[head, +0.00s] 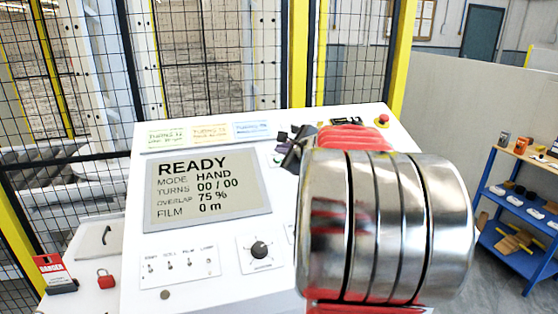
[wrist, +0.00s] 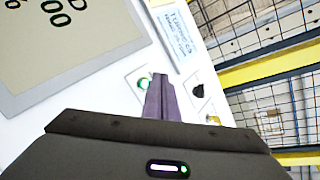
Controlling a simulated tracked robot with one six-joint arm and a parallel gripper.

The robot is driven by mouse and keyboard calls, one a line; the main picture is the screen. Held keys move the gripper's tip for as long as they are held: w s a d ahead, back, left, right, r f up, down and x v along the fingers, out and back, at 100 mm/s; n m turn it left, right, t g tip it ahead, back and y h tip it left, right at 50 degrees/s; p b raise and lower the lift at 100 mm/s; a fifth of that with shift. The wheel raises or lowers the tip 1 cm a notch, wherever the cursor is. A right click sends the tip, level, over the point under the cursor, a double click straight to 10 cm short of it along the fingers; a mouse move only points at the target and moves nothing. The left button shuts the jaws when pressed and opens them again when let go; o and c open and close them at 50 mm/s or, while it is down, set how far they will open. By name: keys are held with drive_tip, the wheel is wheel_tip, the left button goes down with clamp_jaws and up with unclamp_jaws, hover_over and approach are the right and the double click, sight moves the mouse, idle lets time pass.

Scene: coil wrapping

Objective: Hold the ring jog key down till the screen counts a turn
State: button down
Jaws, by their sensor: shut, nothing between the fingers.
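The console screen (head: 210,183) reads READY, MODE HAND, TURNS 00 / 00, OVERLAP 75 %, FILM 0 m. Part of the screen (wrist: 60,45) shows in the wrist view. My gripper (head: 282,150) is over the console, right of the screen, largely hidden behind my arm. In the wrist view its fingers (wrist: 160,77) are shut and empty. Their tips are just right of a green-ringed key (wrist: 143,83); I cannot tell whether they touch the panel. A black key (wrist: 197,90) is to their right. No key's marking is readable, so I cannot tell which is ring jog.
A red emergency button (head: 383,120) stands at the console's back right. Paper labels (head: 210,132) lie along the back edge. Small switches (head: 180,265) and a black dial (head: 259,250) are below the screen. Mesh fencing (head: 90,80) stands behind; a blue shelf (head: 515,205) is at right.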

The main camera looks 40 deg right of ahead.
sight(277, 160)
drive_tip(key=shift+w+d+f, duration=0.15)
drive_tip(key=shift+w+f, duration=0.15)
drive_tip(key=shift+f, duration=0.45)
drive_tip(key=shift+f, duration=0.1)
idle(1.5)
drive_tip(key=shift+w+d+f, duration=0.1)
drive_tip(key=shift+w+f, duration=0.1)
